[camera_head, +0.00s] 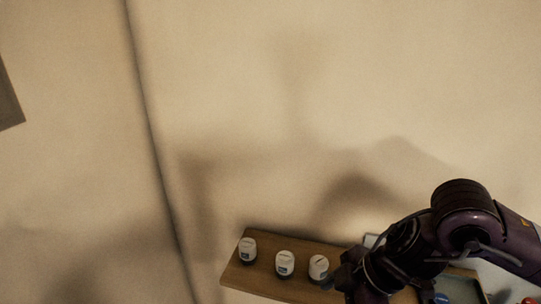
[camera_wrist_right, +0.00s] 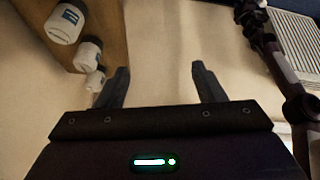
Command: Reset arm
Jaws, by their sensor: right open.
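My right gripper (camera_wrist_right: 161,74) is open in the right wrist view. Its two dark fingers stand well apart, with only pale floor showing between them. In the head view, my dark right arm comes in from the right, and its wrist end (camera_head: 352,278) overlaps the right part of a wooden board. The fingers cannot be made out clearly there. My left gripper does not show in the head view.
A wooden board (camera_head: 262,240) bears three white-labelled bottles (camera_head: 248,250), (camera_head: 285,263), (camera_head: 318,267). It also shows in the right wrist view (camera_wrist_right: 112,30), left of the fingers. A shallow tray (camera_head: 462,285) lies partly behind my arm. The pale area beyond the board is clear.

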